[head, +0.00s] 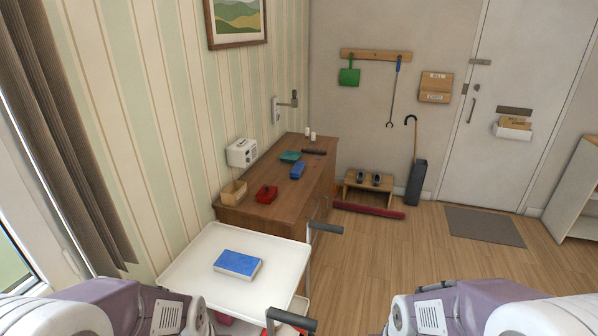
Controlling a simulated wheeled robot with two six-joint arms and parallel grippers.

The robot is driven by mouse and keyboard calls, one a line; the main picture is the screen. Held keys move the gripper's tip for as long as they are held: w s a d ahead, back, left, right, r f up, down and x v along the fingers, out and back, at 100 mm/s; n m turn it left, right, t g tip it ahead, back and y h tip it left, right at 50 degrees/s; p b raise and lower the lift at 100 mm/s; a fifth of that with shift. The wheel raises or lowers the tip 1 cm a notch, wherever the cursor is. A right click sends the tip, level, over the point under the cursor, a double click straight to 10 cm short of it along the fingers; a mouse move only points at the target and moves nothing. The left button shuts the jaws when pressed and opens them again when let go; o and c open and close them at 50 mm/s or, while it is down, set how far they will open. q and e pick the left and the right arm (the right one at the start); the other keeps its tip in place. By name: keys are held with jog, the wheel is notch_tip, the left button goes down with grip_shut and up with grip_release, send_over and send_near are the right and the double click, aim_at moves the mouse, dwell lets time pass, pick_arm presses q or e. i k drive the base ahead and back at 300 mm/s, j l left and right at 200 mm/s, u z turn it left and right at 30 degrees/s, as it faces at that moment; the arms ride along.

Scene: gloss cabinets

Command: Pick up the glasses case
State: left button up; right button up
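Several small items lie on top of the brown wooden cabinet (246,214) against the striped wall. They are a red item (266,194) near the front, a blue oblong item (297,170) behind it, a teal item (290,156) and a dark long item (314,151) farther back. I cannot tell for sure which is the glasses case; the blue oblong and the dark long item have a case-like shape. Parts of both my arms show at the bottom edge, left and right. Neither gripper is in view.
A white trolley (190,272) with a blue book (238,263) stands before the cabinet, its dark handles sticking out right. Open wooden floor (400,250) lies to the right.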

aim_at(298, 168)
jog(key=i+l+u, duration=0.2)
jog(key=l+u, duration=0.3)
jog(key=l, duration=0.5)
jog(key=l+u, duration=0.45)
jog(key=l, duration=0.5)
jog(key=i+l+u, duration=0.45)
jog(key=l, duration=0.35)
jog(key=i+l+u, duration=0.1)
jog(key=l+u, duration=0.3)
jog(key=l, duration=0.4)
jog(key=i+l+u, duration=0.1)
jog(key=l+u, duration=0.35)
jog(key=l, duration=0.45)
jog(key=l+u, duration=0.4)
jog(key=l, duration=0.5)
jog(key=i+l+u, duration=0.15)
jog(key=l+u, duration=0.25)
jog(key=l, duration=0.35)
jog(key=l+u, duration=0.4)
jog(key=l, duration=0.3)
